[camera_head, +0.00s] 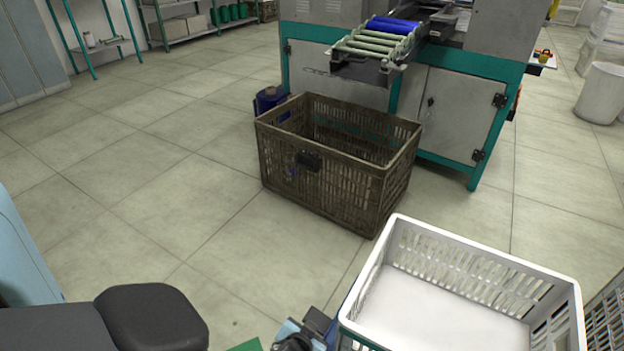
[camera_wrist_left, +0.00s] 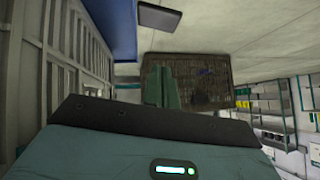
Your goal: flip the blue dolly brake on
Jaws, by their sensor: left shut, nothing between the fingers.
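The blue dolly (camera_wrist_left: 112,30) shows in the left wrist view as a blue band along the white crate's slatted side. A dark flat plate (camera_wrist_left: 160,17) sticks out beside it; it looks like the brake pedal, but I cannot tell its position. My left gripper (camera_wrist_left: 162,86) is shut and empty, its teal fingers apart from the plate in the picture. In the head view, only a sliver of blue shows by the near left edge of the white crate (camera_head: 455,255), next to dark and light-blue parts at the bottom edge. My right gripper is not in view.
A brown slatted crate (camera_head: 320,189) stands on the floor before a teal-framed machine (camera_head: 455,110) with a roller ramp (camera_head: 378,45). A dark blue object (camera_head: 270,99) is behind the crate. Shelves stand at the back. The tiled floor on the left is clear.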

